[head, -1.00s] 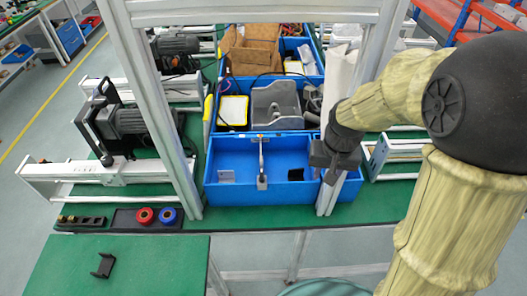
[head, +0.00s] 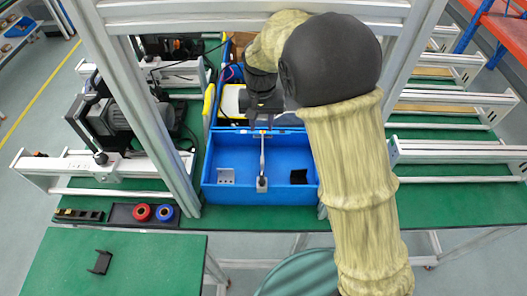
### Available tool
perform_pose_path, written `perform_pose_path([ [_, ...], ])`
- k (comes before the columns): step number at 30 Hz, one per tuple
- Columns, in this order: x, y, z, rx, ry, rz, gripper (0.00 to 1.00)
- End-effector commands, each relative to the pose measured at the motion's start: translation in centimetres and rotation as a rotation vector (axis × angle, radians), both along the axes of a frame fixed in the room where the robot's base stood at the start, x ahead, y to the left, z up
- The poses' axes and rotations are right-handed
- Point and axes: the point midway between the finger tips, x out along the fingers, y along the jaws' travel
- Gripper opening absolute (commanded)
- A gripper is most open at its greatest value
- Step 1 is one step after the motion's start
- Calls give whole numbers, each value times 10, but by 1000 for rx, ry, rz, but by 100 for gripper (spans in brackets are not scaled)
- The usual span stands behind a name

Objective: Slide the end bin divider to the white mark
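The blue end bin (head: 222,192) sits on the green bench, nearest to me. A thin pale grey divider (head: 263,160) runs from front to back across its middle, with a grey clip-like block (head: 262,184) at its near end. Small orange and white spots (head: 263,132) show on the far rim at the divider's far end; I cannot tell whether one is the white mark. My dark gripper (head: 263,122) is above the far rim, roughly in line with the divider. Its fingers are too dark and small to tell open from shut, or whether they touch anything.
A grey bracket (head: 225,176) lies left of the divider and a black piece (head: 299,177) right of it. Aluminium frame posts (head: 150,120) stand beside the bin.

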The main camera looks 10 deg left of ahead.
Motion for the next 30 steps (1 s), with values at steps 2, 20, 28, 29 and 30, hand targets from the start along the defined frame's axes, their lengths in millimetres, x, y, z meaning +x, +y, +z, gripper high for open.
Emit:
perform_pose_path([
  [2,1,0,0,0,0,-2,33],
  [20,0,-2,-38,-3,4,-1,33],
  [28,-1,-1,-85,-3,3,1,33],
  [29,-1,0,-91,-3,3,2,33],
  [30,-1,0,-97,-3,3,3,33],
])
